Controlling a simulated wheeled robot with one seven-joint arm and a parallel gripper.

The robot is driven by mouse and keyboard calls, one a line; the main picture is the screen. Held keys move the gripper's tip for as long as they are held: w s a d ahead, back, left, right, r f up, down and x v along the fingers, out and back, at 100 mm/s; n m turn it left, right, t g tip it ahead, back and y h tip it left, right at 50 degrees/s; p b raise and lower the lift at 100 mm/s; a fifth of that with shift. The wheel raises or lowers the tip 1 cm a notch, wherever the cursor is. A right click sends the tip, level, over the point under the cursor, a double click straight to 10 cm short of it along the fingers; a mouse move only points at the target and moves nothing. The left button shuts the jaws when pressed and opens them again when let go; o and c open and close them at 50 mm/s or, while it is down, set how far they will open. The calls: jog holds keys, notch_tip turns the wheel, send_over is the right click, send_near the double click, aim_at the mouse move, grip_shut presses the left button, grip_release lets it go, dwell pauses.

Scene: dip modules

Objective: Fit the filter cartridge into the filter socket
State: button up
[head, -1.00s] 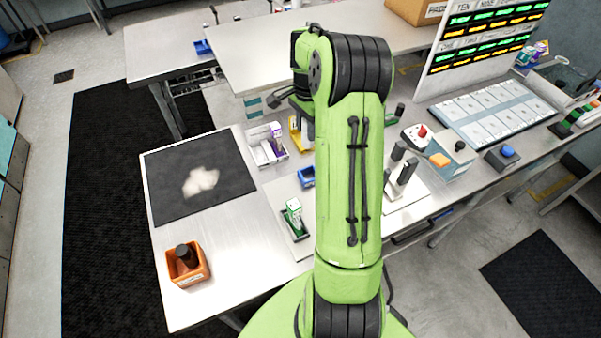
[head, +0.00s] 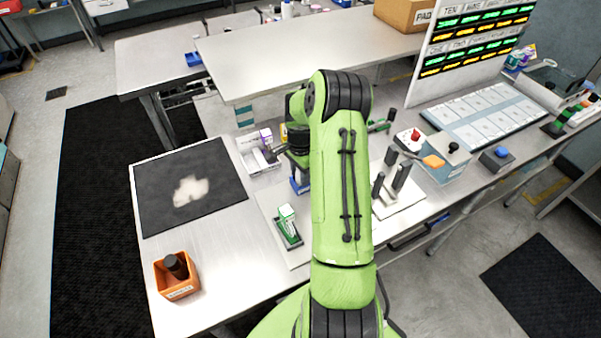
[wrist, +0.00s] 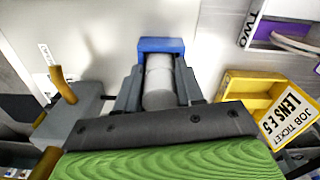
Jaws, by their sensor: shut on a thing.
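My gripper (wrist: 158,90) is shut on a pale grey-white cylinder (wrist: 159,85), which I take to be the filter cartridge. A blue box-like part (wrist: 160,45) sits at the far end of the fingers; whether the cylinder is inside it or above it I cannot tell. In the head view my gripper (head: 299,172) is low over the table, partly behind my arm, with a blue box (head: 299,187) right below it. The cylinder is hidden there. I cannot identify the filter socket with certainty.
A green holder with a white-green block (head: 287,225) stands on a pale board. A fixture with dark posts (head: 395,182) is right of my arm. A yellow tray (wrist: 245,85) and a grey device with a yellow handle (wrist: 85,105) flank the gripper. An orange bin (head: 176,277) stands front left.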

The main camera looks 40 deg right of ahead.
jog(key=shift+f, duration=0.1)
jog(key=shift+f+b, duration=0.15)
jog(key=shift+b, duration=0.15)
jog(key=o, duration=1.1)
jog(key=shift+c, duration=0.2)
